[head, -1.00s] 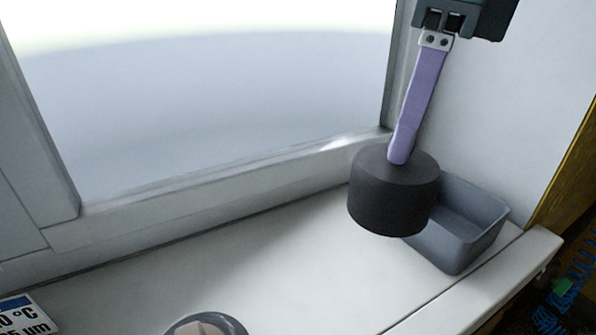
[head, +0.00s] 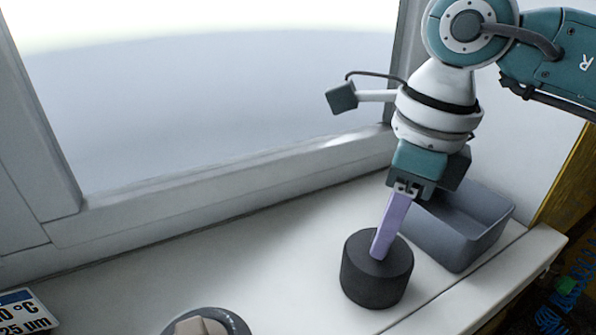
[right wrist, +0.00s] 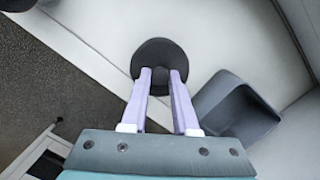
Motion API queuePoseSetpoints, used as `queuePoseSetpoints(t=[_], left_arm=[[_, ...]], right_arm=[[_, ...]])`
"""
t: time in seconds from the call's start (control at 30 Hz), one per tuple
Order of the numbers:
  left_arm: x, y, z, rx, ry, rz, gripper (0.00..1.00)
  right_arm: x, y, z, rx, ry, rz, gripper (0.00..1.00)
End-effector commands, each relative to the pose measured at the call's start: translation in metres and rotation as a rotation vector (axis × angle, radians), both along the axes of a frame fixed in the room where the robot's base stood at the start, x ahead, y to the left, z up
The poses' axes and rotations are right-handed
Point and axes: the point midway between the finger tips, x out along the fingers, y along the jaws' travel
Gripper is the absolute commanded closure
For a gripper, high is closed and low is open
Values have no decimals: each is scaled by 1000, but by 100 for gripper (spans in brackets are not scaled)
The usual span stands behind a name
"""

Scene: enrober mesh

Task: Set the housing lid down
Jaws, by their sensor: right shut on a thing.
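The housing lid, a dark grey round drum-shaped piece (head: 376,282), is upright at or just above the white ledge, left of a grey bin. I cannot tell whether its underside touches the ledge. My right gripper (head: 382,250) points down at it from above, its lilac fingers shut on the lid's top. In the right wrist view the lid (right wrist: 158,52) shows as a dark disc at the fingertips (right wrist: 162,72), with the fingers a little apart. The held part between them is hard to make out. My left gripper is not in view.
The open grey bin (head: 462,228) stands close to the right of the lid. A round dark piece with a light knob (head: 205,325) sits at the bottom. A window frame (head: 220,210) runs behind. The ledge's front edge (head: 500,280) is near; the middle-left ledge is clear.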

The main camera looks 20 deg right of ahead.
Motion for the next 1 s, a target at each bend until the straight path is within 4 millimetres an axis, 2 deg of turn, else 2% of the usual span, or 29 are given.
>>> queuePoseSetpoints(t=[0.13, 0.17, 0.4, 0.63, 0.77, 0.87, 1.0], left_arm=[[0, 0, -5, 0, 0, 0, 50], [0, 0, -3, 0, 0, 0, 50], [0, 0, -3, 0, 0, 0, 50], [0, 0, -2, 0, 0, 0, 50], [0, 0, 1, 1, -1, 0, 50], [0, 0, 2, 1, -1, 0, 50], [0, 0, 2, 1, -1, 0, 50]], right_arm=[[0, 0, -5, 0, 0, 0, 100], [0, 0, -3, 0, 0, 0, 69], [0, 0, -2, 0, 0, 0, 42], [0, 0, -2, 0, 0, 0, 42], [0, 0, 7, 0, -4, 1, 42], [-1, -2, 23, 0, -6, 1, 42], [-4, -5, 56, -1, -6, 1, 42]])
